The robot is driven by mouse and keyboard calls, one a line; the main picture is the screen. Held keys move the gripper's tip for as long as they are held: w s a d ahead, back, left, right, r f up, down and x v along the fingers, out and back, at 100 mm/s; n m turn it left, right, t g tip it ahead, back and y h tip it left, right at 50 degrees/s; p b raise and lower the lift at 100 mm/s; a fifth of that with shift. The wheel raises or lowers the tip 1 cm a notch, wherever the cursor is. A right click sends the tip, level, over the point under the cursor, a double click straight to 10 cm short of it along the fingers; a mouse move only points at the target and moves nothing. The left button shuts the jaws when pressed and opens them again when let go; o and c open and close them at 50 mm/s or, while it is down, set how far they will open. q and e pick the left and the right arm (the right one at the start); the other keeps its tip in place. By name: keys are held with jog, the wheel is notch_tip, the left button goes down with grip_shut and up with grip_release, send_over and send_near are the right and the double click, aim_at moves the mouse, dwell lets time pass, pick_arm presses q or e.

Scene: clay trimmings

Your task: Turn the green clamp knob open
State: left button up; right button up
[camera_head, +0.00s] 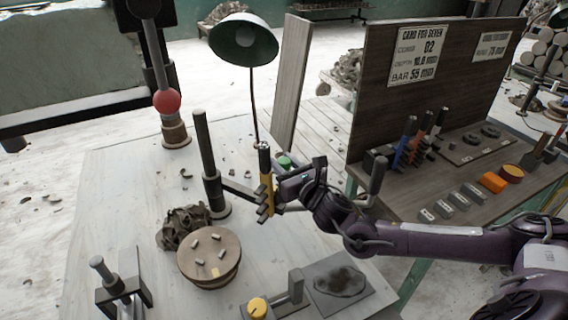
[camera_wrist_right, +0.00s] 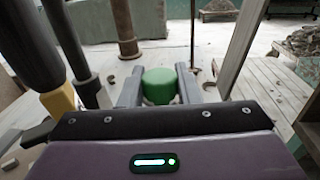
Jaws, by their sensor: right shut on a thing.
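The green clamp knob (camera_wrist_right: 158,86) sits between the two fingers of my right gripper (camera_wrist_right: 158,92) in the right wrist view. In the head view a small part of the green knob (camera_head: 284,161) shows beside my right gripper (camera_head: 288,172), which is shut on it. The dark upright post (camera_head: 207,150) stands left of the knob, with an arm reaching toward it. A yellow-bodied tool (camera_head: 265,182) stands upright between the post and my gripper. My left gripper is not in view.
A round wooden disc (camera_head: 208,255) with pegs, a clay heap (camera_head: 182,226) and a yellow knob (camera_head: 257,307) are on the pale table. A lamp (camera_head: 243,40) stands behind. A board with signs (camera_head: 432,75) and a tool shelf (camera_head: 468,170) are at right.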

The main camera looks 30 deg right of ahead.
jog(key=o, duration=1)
jog(key=shift+c, duration=0.2)
jog(key=shift+s, duration=0.1)
jog(key=shift+s+f, duration=0.15)
jog(key=shift+s, duration=0.2)
jog(key=s, duration=0.2)
jog(key=s+b, duration=0.1)
jog(key=s, duration=0.3)
jog(key=shift+s+d+b, duration=0.25)
jog(key=shift+s+b, duration=0.15)
